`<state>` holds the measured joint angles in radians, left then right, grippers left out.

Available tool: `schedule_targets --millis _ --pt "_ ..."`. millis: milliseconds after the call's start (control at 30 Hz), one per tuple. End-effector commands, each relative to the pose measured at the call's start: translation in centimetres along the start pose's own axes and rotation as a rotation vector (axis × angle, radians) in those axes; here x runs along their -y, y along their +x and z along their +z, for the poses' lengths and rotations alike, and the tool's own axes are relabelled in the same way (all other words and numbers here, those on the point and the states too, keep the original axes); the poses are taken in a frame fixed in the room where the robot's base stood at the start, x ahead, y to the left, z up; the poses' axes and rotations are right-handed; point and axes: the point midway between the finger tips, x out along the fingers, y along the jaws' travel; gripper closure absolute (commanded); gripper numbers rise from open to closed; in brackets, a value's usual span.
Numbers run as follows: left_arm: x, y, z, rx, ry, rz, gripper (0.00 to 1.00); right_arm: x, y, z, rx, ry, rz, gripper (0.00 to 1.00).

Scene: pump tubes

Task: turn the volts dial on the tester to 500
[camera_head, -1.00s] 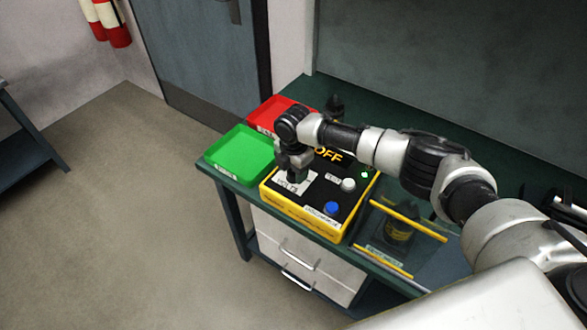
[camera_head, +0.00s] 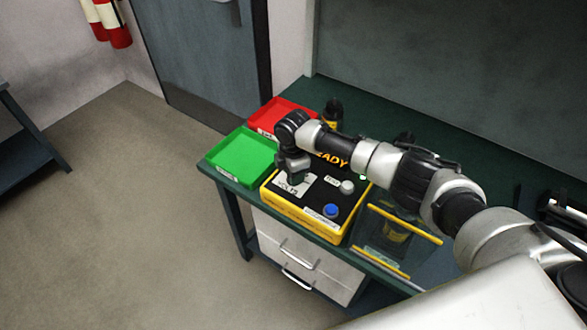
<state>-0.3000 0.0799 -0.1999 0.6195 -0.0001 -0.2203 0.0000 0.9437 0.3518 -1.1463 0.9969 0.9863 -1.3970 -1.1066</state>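The tester (camera_head: 335,236) is a yellow-edged box with a black top on the green bench. Its display (camera_head: 334,160), partly behind my arm, shows orange letters ending in "EADY". My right arm reaches in from the right, and my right gripper (camera_head: 296,178) points down over the white volts plate (camera_head: 290,189) at the left of the tester top. The gripper hides the volts dial and its pointer, so the setting cannot be read. Whether the fingers close on the dial is unclear. A blue button (camera_head: 331,210) and a pale knob (camera_head: 347,187) are nearby. My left gripper is not in view.
A green tray (camera_head: 222,172) and a red tray (camera_head: 262,125) lie left of and behind the tester. A clear case with yellow edges (camera_head: 420,223) stands close on the right, holding a dark object. A dark bottle-like object (camera_head: 333,112) stands behind my arm.

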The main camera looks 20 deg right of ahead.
Motion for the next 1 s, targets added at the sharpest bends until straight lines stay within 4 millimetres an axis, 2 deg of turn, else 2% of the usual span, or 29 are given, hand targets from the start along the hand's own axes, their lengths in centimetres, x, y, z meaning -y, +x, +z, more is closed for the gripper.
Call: schedule_targets --millis 200,1000 --pt "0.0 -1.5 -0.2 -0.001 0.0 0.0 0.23 0.1 -0.2 -0.1 -0.002 0.206 -0.002 0.86" --pt "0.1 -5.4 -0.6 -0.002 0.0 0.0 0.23 -0.1 -0.2 0.0 -0.001 0.946 -0.002 0.86"
